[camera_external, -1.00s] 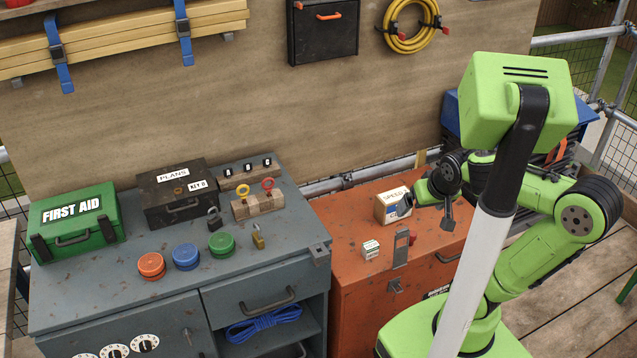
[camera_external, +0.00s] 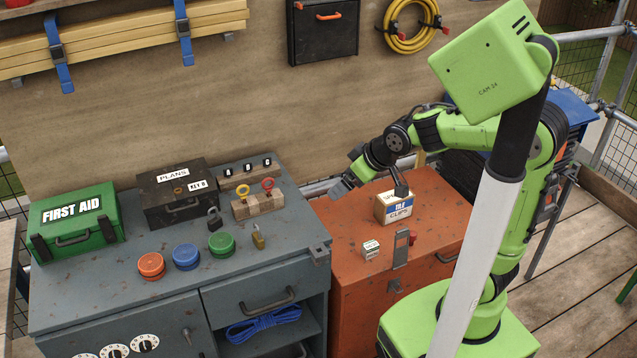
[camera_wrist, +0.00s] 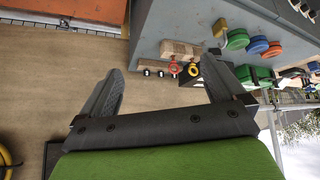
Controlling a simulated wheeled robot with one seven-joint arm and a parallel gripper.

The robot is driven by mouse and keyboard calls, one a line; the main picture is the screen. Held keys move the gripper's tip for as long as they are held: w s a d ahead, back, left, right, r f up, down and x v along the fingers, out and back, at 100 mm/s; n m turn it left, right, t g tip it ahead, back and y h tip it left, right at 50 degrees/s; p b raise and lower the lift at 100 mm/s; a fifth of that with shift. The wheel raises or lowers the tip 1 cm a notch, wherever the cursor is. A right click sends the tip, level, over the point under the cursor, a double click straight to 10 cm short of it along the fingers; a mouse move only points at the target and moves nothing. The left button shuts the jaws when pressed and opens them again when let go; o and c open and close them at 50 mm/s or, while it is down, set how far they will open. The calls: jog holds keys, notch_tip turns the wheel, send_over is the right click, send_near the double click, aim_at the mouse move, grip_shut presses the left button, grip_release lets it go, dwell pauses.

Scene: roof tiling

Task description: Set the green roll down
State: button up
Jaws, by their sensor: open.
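The green roll (camera_external: 221,244) lies flat on the grey cabinet top (camera_external: 120,285), at the right end of a row with a blue roll (camera_external: 186,257) and an orange roll (camera_external: 151,266). The green roll also shows in the wrist view (camera_wrist: 237,38), beyond and right of my fingers. My gripper (camera_external: 342,189) is above the left back part of the orange chest, to the right of the grey cabinet and well apart from the roll. In the wrist view my gripper (camera_wrist: 163,68) has its two fingers spread, with nothing between them.
A tile clips box (camera_external: 394,208) and a small carton (camera_external: 370,249) stand on the orange chest (camera_external: 345,285). A brass padlock (camera_external: 258,238), key block (camera_external: 258,204), plans box (camera_external: 177,194) and first aid box (camera_external: 78,223) are on the cabinet. The wall rises close behind.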

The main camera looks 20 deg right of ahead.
jog(key=w+a+f+n+y+p, duration=0.2)
jog(key=w+a+n+y+p, duration=0.15)
jog(key=a, duration=0.95)
jog(key=n+g, duration=0.1)
send_near(224, 239)
jog(key=shift+y, duration=0.35)
jog(key=x, duration=0.4)
jog(key=shift+f+b, duration=0.25)
jog(key=shift+b, duration=0.05)
jog(key=x, duration=0.6)
jog(key=shift+w+f, duration=0.1)
jog(key=shift+w, duration=0.05)
jog(key=shift+d, duration=0.15)
jog(key=shift+c, duration=0.3)
jog(key=c, duration=1.2)
jog(key=shift+o, duration=0.2)
notch_tip(224, 239, up, 10)
jog(key=shift+r+p, duration=0.15)
jog(key=shift+p, duration=0.3)
